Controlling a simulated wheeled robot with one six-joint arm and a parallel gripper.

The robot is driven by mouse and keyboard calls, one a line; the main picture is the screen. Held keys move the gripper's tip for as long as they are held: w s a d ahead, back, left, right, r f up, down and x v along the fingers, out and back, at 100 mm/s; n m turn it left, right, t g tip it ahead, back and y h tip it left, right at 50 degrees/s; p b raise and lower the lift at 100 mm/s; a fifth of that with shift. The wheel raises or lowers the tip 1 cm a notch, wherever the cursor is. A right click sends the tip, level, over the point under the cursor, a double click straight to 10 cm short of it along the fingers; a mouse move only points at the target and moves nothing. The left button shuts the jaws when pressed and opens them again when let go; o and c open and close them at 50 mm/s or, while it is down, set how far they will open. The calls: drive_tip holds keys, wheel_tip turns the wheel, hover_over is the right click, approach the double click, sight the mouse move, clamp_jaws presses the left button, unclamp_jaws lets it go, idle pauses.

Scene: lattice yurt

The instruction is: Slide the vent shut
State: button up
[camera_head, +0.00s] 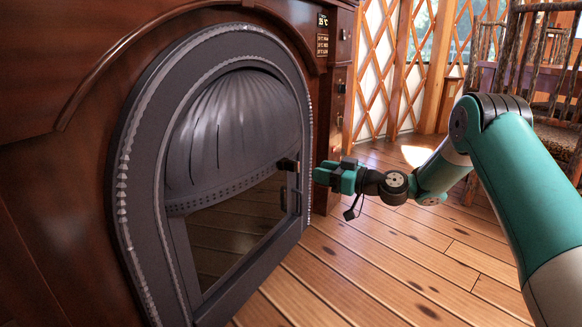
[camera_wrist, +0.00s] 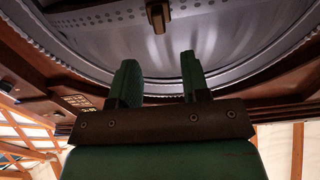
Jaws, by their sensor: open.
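A dark arched stove front (camera_head: 240,50) is set in a wooden surround. Its upper part is a ribbed grey metal hood (camera_head: 235,120) with a dotted lower rim and thin dark slits. I cannot tell which part is the vent or how far open it is. A small dark knob (camera_head: 288,164) sticks out at the right end of the rim; a knob (camera_wrist: 157,15) also shows at the top of the wrist view. My gripper (camera_head: 318,174) is just right of the knob, apart from it. In the wrist view my gripper (camera_wrist: 160,72) has its fingers spread and empty, below the knob.
Below the hood is a dark glass pane (camera_head: 235,230) with an upright handle (camera_head: 284,199) at its right. A small display panel (camera_head: 323,20) is on the surround. The plank floor (camera_head: 400,270) is clear; a chair (camera_head: 550,110) stands at the far right.

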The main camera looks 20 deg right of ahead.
sight(291, 161)
drive_tip(key=b+x, duration=0.3)
drive_tip(key=x, duration=0.7)
drive_tip(key=shift+c, duration=0.2)
